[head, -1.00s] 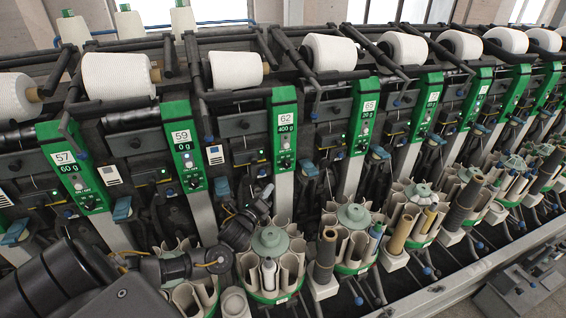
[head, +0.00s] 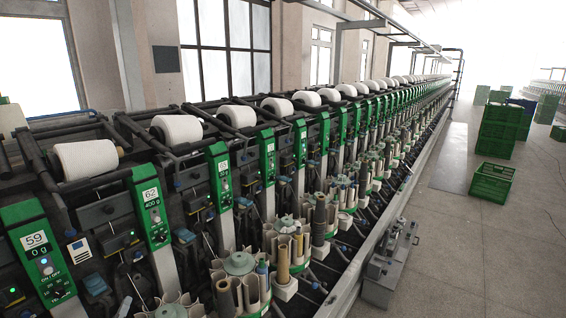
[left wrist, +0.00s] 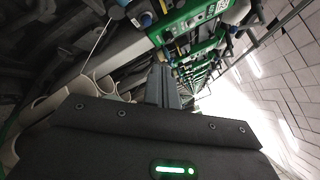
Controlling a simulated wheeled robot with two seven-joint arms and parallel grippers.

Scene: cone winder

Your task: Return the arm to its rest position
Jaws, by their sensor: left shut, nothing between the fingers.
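My left gripper (left wrist: 162,82) shows in the left wrist view beyond its dark housing, fingers together and nothing between them. It points along the cone winder's row of units. In the head view only a dark part at the lower left, beside the magazine below unit 62, may be mine; I cannot tell clearly. The cone winder (head: 152,215) runs from the left foreground into the distance, with green panels such as 59 and 62 and white yarn cones (head: 85,160) on top. My right gripper is in neither view.
Round bobbin magazines (head: 238,263) line the machine's front, some holding tubes. A grey metal device (head: 390,262) stands on the floor by the front rail. Green crates (head: 492,182) stand farther back at right. The aisle floor (head: 470,260) between is mostly clear.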

